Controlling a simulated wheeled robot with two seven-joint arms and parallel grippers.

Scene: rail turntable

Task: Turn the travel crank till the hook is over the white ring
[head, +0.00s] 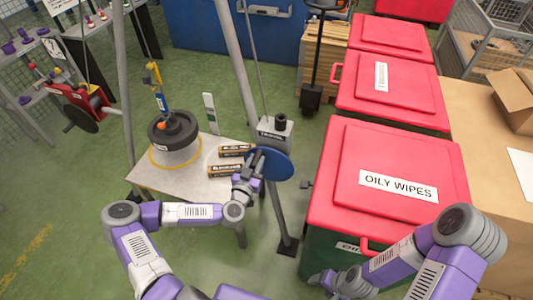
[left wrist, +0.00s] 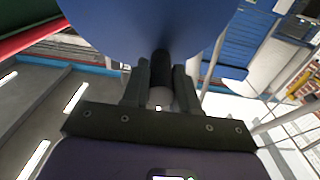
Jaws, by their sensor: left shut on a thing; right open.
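The travel crank is a blue disc (head: 272,164) with a dark handle, beside a grey labelled box (head: 273,131). My left gripper (head: 250,172) is shut on the handle; in the left wrist view the dark handle (left wrist: 160,66) stands between the fingers under the blue disc (left wrist: 150,25). A yellow hook-like piece (head: 153,72) with a blue part (head: 162,103) is above a dark round weight (head: 173,131) on the table. My right gripper (head: 318,278) is low at the bottom edge, open, partly visible.
A red unit with a black wheel (head: 82,112) is at the left. Red-lidded bins (head: 385,205) stand close on the right. Green floor is open at the left.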

